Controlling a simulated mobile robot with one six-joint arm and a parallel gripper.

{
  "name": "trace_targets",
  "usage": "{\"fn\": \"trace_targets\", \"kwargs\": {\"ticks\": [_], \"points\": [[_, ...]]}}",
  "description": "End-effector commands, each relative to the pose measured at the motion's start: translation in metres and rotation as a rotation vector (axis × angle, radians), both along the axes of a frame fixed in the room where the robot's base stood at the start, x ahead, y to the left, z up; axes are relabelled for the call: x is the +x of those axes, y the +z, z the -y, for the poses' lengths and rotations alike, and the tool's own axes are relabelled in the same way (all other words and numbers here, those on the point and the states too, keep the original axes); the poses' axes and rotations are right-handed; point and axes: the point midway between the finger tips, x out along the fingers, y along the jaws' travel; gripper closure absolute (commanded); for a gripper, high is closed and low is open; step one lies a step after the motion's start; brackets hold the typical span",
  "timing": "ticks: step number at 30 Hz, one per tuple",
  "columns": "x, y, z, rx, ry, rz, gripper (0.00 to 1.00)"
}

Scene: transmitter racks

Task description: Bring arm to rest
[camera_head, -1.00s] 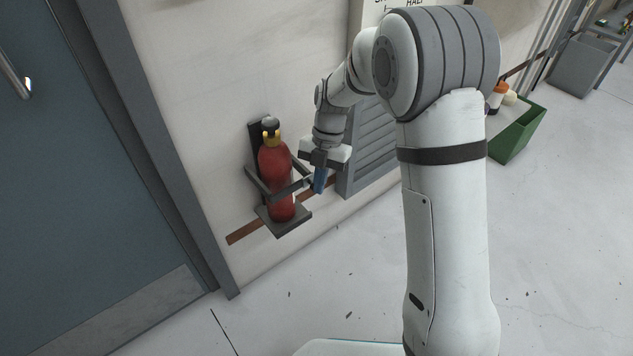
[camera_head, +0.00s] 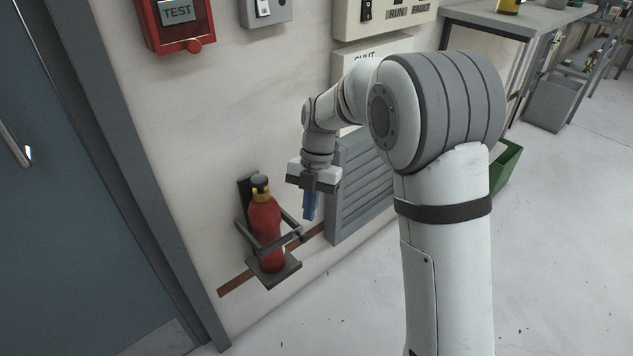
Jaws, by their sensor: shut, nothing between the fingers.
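My arm rises at the right of the view, bends over at the top, and reaches left toward the wall. My gripper (camera_head: 310,206) hangs from its end with blue fingertips pointing down. It is shut and empty. It shows just right of and a little above the red fire extinguisher's bracket, in front of the louvred grey panel's left edge. A gap shows between the fingertips and the extinguisher; the depth between them is hard to tell.
A red fire extinguisher (camera_head: 265,226) stands in a dark wall bracket (camera_head: 277,274). A louvred grey panel (camera_head: 361,190) is on the wall behind. A red TEST box (camera_head: 178,22) and switch boxes are above. A green bin (camera_head: 506,166) is partly behind my arm. Floor is clear.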

Motion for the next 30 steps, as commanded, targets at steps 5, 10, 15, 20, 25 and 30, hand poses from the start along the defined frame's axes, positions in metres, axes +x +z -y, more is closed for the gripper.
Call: {"fn": "trace_targets", "kwargs": {"ticks": [5,10,15,20,25,30], "points": [[-0.001,0.009,0.003,-0.009,-0.030,0.003,1.00],[-0.014,0.062,0.026,-0.081,-0.276,0.031,1.00],[-0.039,0.132,0.064,-0.182,-0.703,0.066,1.00],[-0.067,0.189,0.096,-0.249,-1.122,0.091,1.00],[-0.101,0.242,0.128,-0.285,-1.575,0.102,1.00],[-0.136,0.289,0.155,-0.282,-2.029,0.090,1.00]]}}
